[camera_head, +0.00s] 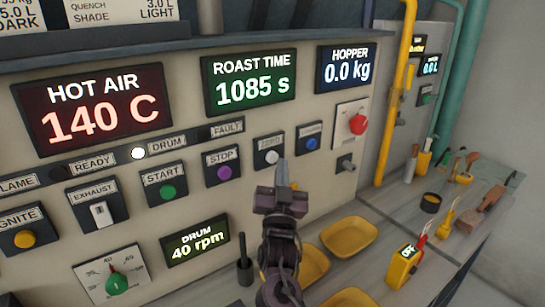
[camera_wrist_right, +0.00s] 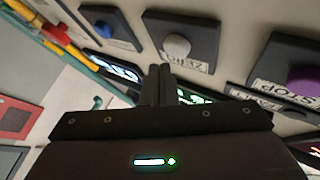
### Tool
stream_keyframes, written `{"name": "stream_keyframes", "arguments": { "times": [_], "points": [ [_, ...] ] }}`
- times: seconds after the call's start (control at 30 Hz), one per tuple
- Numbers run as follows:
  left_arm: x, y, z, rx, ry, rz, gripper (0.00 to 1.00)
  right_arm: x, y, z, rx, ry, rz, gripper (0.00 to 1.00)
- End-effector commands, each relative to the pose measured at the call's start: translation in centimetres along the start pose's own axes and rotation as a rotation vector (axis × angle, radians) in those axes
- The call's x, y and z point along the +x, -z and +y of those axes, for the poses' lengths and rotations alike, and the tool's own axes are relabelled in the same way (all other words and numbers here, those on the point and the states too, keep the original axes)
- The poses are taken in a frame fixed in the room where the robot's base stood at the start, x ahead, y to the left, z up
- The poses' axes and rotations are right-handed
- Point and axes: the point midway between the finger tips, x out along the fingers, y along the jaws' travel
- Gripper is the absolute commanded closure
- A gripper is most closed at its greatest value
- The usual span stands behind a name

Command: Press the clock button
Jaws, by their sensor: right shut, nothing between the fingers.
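No button label that I can read says clock. A white button (camera_head: 271,156) labelled ZERO sits on the panel; it also shows in the right wrist view (camera_wrist_right: 176,46). A blue button (camera_head: 311,143) is to its right, its label too small to read; the right wrist view shows it too (camera_wrist_right: 104,30). My right gripper (camera_head: 283,172) is shut and empty, its tips just below the white button in the head view. In the right wrist view the closed fingers (camera_wrist_right: 158,84) point toward the white button; contact cannot be told. My left gripper is out of view.
A purple STOP button (camera_head: 225,173) and green START button (camera_head: 168,191) lie to the left. The ROAST TIME display (camera_head: 251,83) reads 1085 s. A red knob (camera_head: 357,123) is at right. Yellow trays (camera_head: 349,235) stand on the counter below; a yellow pipe (camera_head: 397,100) rises beyond.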

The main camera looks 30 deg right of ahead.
Motion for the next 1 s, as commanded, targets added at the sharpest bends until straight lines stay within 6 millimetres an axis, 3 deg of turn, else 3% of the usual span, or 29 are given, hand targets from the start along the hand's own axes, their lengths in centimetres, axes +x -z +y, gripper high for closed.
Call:
{"name": "stream_keyframes", "arguments": {
  "times": [1.0],
  "points": [
    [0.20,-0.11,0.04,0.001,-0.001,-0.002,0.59,0.87,-0.60,-0.62,0.000,0.000,0.001,1.00]
  ]
}}
